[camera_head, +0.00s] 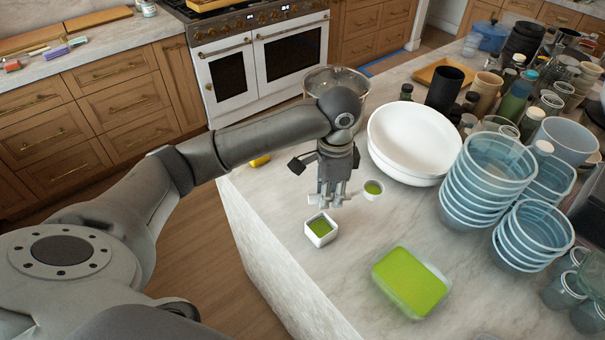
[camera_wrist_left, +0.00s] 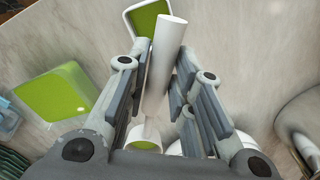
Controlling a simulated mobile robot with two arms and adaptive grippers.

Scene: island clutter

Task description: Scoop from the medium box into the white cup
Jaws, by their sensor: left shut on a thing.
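My left gripper (camera_head: 330,198) is shut on a white round handle (camera_wrist_left: 165,50), above the island top. The handle lies crosswise between the fingers. A small white cup (camera_head: 373,196) with green fill is in line with the handle's right end; it also shows low in the left wrist view (camera_wrist_left: 146,132). I cannot tell if it is joined to the handle. A small white square box (camera_head: 311,241) with green fill stands just in front of the gripper. A larger clear box (camera_head: 443,292) with green fill lies front right. Which is the medium box is unclear. My right gripper is out of view.
White stacked bowls (camera_head: 411,140) stand right behind the cup, and a glass bowl (camera_head: 337,75) is partly hidden by my left arm. Blue stacked buckets (camera_head: 490,170) and many bottles crowd the right. Bare marble (camera_head: 345,275) lies around the small box; the island's edge is at left.

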